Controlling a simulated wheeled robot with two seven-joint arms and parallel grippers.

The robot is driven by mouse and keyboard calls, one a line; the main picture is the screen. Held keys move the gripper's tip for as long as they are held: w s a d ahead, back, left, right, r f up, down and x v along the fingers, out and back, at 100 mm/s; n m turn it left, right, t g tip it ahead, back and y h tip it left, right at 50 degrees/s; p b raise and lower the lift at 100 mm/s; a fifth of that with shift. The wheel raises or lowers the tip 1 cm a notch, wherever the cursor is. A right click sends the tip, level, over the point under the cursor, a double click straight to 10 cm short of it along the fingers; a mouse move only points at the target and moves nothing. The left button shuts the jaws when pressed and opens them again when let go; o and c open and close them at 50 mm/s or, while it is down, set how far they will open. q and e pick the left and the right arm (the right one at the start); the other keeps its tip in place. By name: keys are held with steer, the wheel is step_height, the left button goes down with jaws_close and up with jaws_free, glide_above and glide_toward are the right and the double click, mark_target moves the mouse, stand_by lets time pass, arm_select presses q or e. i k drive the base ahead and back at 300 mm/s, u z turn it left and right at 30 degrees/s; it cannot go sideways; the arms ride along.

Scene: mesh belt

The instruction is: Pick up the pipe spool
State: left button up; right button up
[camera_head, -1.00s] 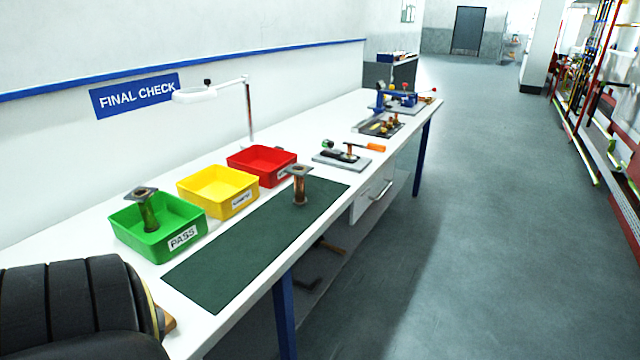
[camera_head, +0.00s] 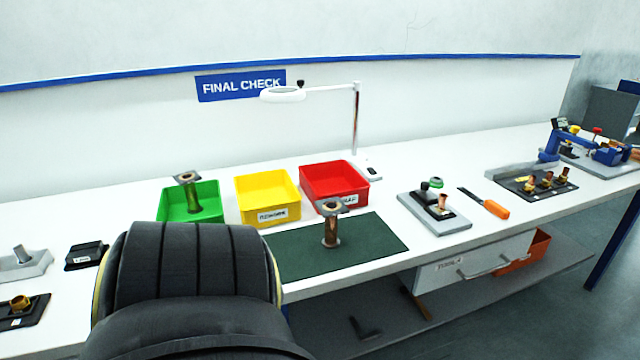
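A pipe spool (camera_head: 331,228), a short brownish metal pipe with a square flange on top, stands upright on the dark green mat (camera_head: 375,246) on the white bench. A second similar spool (camera_head: 191,198) stands in the green bin (camera_head: 207,215) to the left. A large black padded part, seemingly my own arm, fills the lower left and covers the mat's left part and some of the green bin. Neither gripper's fingers are in view.
Yellow (camera_head: 267,196) and red (camera_head: 334,181) bins stand behind the mat. A lamp (camera_head: 356,115) rises behind them. A grey fixture (camera_head: 434,211) and an orange-handled tool (camera_head: 494,208) lie to the right. The bench's front edge runs below the mat, above a drawer (camera_head: 470,262).

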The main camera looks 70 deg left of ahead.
mark_target(329, 208)
steer(key=u, duration=1)
steer(key=i, duration=0.85)
steer(key=u, duration=0.9)
